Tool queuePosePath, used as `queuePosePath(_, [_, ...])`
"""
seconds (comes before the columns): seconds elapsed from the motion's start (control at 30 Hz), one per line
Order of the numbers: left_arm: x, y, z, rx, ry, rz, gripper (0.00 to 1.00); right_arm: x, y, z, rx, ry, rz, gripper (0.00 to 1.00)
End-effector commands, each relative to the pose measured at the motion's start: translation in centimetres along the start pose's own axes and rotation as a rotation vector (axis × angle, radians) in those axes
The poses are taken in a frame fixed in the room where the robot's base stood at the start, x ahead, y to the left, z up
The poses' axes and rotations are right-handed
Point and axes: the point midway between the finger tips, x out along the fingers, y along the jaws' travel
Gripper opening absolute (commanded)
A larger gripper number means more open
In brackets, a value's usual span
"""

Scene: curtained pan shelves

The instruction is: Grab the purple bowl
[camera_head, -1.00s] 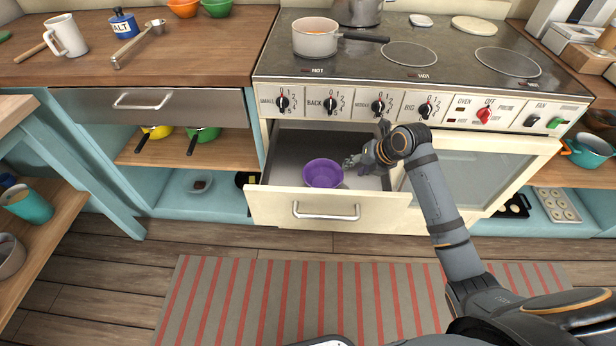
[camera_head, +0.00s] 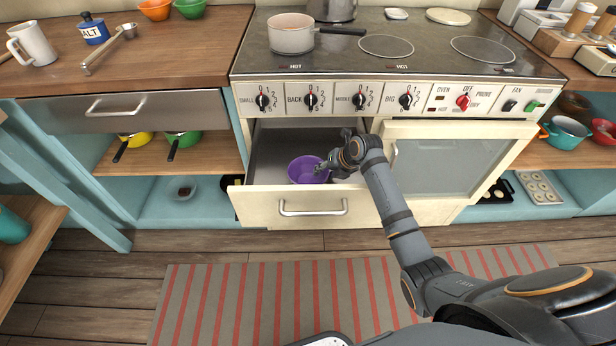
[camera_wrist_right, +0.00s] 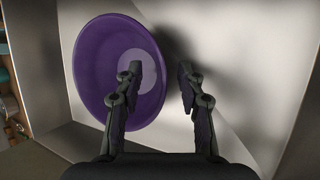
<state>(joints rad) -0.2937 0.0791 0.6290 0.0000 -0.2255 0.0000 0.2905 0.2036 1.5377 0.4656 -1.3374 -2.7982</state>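The purple bowl (camera_head: 302,172) sits in the open drawer (camera_head: 264,205) under the stove, toward its front middle. It also shows in the right wrist view (camera_wrist_right: 98,62), with its open top facing the camera. My right gripper (camera_head: 320,167) is at the bowl's right side. In the wrist view the right gripper (camera_wrist_right: 160,72) is open, one finger over the bowl's inside and the other beyond its rim. The rim passes between the fingers in that picture; I cannot tell whether they touch it. My left gripper is not in view.
The drawer's front panel and handle (camera_head: 312,210) stand out toward me. The oven door (camera_head: 440,165) is just right of the drawer. A pot (camera_head: 291,36) stands on the stove (camera_head: 420,62) above. Otherwise the drawer looks empty.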

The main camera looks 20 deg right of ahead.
Motion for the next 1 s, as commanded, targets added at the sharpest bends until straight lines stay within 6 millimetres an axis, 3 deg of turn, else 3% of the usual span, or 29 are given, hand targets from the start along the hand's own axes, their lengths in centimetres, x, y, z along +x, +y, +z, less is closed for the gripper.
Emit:
queuePosePath(0.27, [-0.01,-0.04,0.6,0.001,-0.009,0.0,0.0,0.47,-0.01,-0.04,-0.001,0.001,-0.001,0.37])
queuePosePath(0.53, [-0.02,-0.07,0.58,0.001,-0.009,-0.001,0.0,0.45,-0.02,-0.04,-0.001,0.001,-0.001,0.01])
queuePosePath(1.0, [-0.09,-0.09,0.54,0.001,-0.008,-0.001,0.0,0.08,0.16,0.19,-0.001,-0.002,0.0,0.0])
